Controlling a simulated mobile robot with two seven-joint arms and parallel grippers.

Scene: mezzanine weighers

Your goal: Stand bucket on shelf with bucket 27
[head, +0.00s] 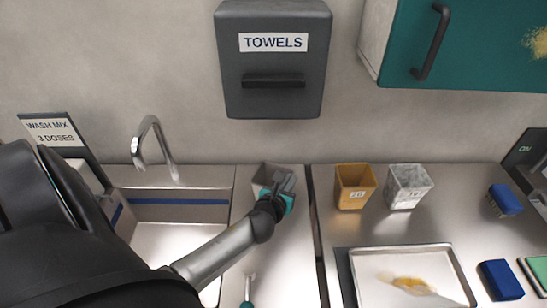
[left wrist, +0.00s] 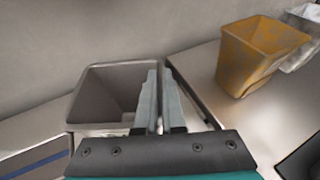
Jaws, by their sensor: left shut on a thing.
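A grey bucket (head: 264,174) is at the back of the steel counter, right of the sink. My left gripper (head: 286,183) is shut on its right wall. The left wrist view shows the grey bucket (left wrist: 100,98) upright with its mouth open, and the gripper fingers (left wrist: 160,85) closed over the rim. I cannot tell whether its base touches the counter. My right gripper is out of view.
A dark gap (head: 317,230) separates the grey bucket's counter from the counter with the other buckets. A stained tray (head: 364,262) lies in front of them. Blue blocks (head: 500,280) are at right. A tap (head: 150,140) stands behind the sink. A towel dispenser (head: 272,100) hangs above.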

